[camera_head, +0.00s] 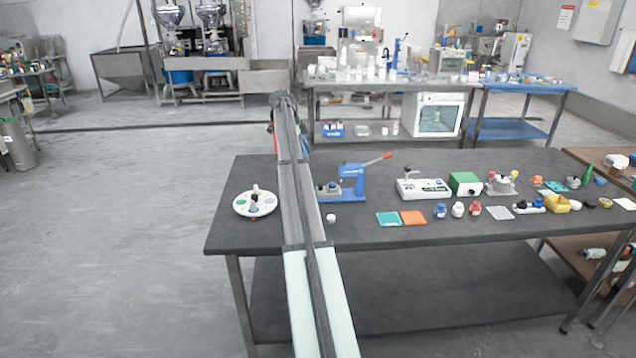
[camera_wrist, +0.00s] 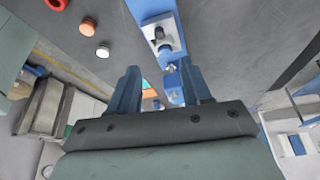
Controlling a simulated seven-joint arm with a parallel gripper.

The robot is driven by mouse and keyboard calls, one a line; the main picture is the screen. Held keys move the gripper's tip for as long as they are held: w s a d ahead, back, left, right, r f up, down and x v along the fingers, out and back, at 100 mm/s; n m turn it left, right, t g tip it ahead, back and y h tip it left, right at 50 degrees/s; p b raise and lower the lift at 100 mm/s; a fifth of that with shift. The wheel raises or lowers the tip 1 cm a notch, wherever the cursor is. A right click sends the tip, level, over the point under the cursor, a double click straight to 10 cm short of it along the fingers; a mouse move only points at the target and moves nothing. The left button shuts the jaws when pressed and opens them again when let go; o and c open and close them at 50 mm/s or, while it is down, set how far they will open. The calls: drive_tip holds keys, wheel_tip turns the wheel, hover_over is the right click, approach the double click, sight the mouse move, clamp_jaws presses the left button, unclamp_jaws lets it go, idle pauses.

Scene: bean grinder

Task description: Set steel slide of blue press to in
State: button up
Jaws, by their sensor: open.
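The blue press (camera_head: 352,182) stands on the dark table just right of my arm in the head view, its lever with a red grip pointing up to the right. In the wrist view part of the blue press (camera_wrist: 152,9) shows at top centre, with a pale steel plate (camera_wrist: 174,38) carrying dark and metallic knobs. I cannot tell for sure which part is the slide or how it is set. My gripper (camera_wrist: 160,88) is open, its two blue fingers apart and nothing clearly held between them. The press's lower end shows beyond the fingers; contact cannot be told. My arm mostly hides the gripper in the head view.
A round white tray (camera_head: 241,207) lies left of my arm. A small white cap (camera_head: 331,218) is in front of the press. Teal (camera_head: 388,219) and orange (camera_head: 413,217) pads, a white device (camera_head: 424,189) and a green box (camera_head: 465,183) are to the right.

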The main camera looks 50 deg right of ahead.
sight(320, 185)
drive_tip(key=shift+m, duration=0.3)
drive_tip(key=x, duration=1.4)
drive_tip(key=shift+c, duration=0.5)
clamp_jaws()
